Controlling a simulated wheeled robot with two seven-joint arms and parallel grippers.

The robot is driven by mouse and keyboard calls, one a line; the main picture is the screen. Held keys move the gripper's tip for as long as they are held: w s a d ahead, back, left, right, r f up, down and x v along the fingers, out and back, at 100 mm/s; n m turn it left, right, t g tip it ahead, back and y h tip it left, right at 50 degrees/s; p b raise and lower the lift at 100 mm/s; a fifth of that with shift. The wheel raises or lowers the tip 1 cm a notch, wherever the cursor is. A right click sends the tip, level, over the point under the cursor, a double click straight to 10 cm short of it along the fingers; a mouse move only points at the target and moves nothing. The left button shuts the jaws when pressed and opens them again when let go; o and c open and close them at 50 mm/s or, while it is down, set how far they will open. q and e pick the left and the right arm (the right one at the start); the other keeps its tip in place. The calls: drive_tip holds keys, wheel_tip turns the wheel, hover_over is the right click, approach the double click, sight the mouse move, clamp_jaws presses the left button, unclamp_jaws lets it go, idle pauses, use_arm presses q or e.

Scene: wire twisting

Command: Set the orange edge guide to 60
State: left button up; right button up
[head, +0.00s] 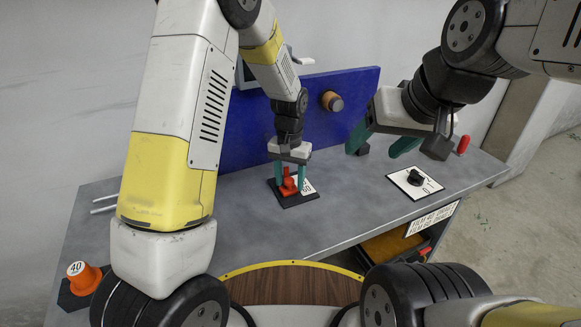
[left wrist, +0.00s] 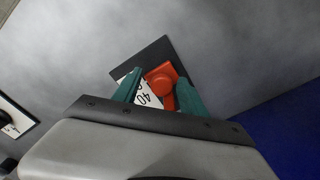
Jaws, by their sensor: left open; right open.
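A red-orange guide (head: 287,187) with an upright post stands on a dark square plate (head: 297,201) beside a white number scale (head: 307,187). My right gripper (head: 380,142) is open and empty, raised above the table at the right.
A black knob (head: 415,177) on a white dial plate (head: 403,187) lies at the right. A blue panel (head: 240,125) with a wooden knob (head: 331,101) stands behind. Grey tabletop (head: 350,205) between the plates is clear.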

sight(289, 181)
use_arm(q)
wheel_tip(289, 181, up, 7)
drive_tip(key=shift+r, duration=0.1)
idle(0.4)
drive_tip(key=shift+a+r, duration=0.1)
drive_tip(key=shift+r, duration=0.2)
drive_tip(key=s+a+r+n+t+h, duration=0.1)
drive_tip(key=s+a+r, duration=0.3)
drive_tip(key=r, duration=0.2)
drive_tip(key=s+a+r+n+t+h, duration=0.1)
drive_tip(key=s+a+r+t, duration=0.2)
drive_tip(key=r, duration=0.4)
drive_tip(key=s+a+r+t, duration=0.1)
drive_tip(key=s+a+r, duration=0.1)
drive_tip(key=s, duration=0.5)
drive_tip(key=s+a+r+n+t, duration=0.1)
drive_tip(key=s+a+r, duration=0.2)
drive_tip(key=s, duration=0.4)
drive_tip(key=shift+s+a, duration=0.2)
drive_tip(key=shift+a, duration=0.25)
idle(0.5)
